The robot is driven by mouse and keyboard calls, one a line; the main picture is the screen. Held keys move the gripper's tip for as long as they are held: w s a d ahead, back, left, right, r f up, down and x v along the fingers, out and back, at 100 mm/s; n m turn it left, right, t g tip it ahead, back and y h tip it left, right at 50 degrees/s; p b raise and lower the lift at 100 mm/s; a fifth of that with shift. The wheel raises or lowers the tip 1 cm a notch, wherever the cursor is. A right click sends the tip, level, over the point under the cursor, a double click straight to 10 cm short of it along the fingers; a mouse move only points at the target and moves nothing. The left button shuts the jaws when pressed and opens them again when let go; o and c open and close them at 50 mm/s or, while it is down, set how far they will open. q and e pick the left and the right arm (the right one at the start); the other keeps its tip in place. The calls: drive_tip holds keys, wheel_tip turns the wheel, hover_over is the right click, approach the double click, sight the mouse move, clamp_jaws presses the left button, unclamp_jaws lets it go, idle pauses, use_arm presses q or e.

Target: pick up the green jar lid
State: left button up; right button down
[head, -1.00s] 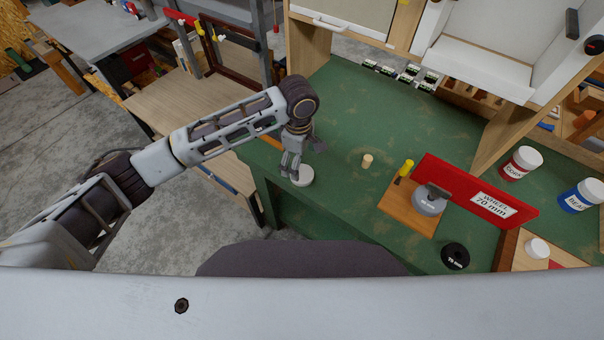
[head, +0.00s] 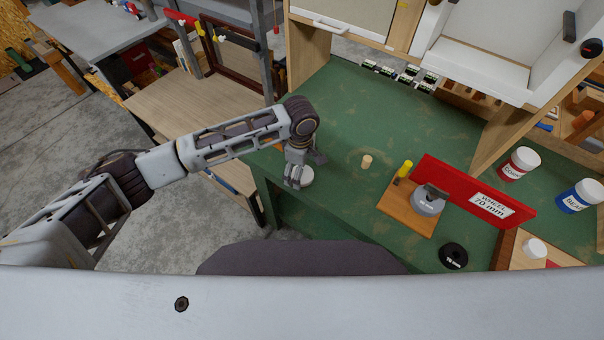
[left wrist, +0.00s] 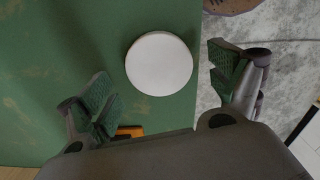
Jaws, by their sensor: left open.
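I see no green jar lid; the round lid-like disc (head: 307,178) by my left gripper is plain white to light grey. It lies flat on the green bench top, near its front left edge. My left gripper (head: 293,182) is over the disc and hides part of it in the head view. In the left wrist view the disc (left wrist: 159,64) shows whole, between the two spread, green-padded fingers of the left gripper (left wrist: 163,84). The fingers look clear of it, and the gripper is open and empty. My right gripper is not in view.
A small tan peg (head: 367,161) stands right of the disc. Further right are a wooden block (head: 402,214) with a grey wheel (head: 428,203), a red sign (head: 455,185), a black disc (head: 453,256) and red-labelled (head: 520,163) and blue-labelled jars (head: 580,196). The bench middle is mostly clear.

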use_arm(q)
drive_tip(key=shift+f, duration=0.55)
drive_tip(key=c, duration=0.9)
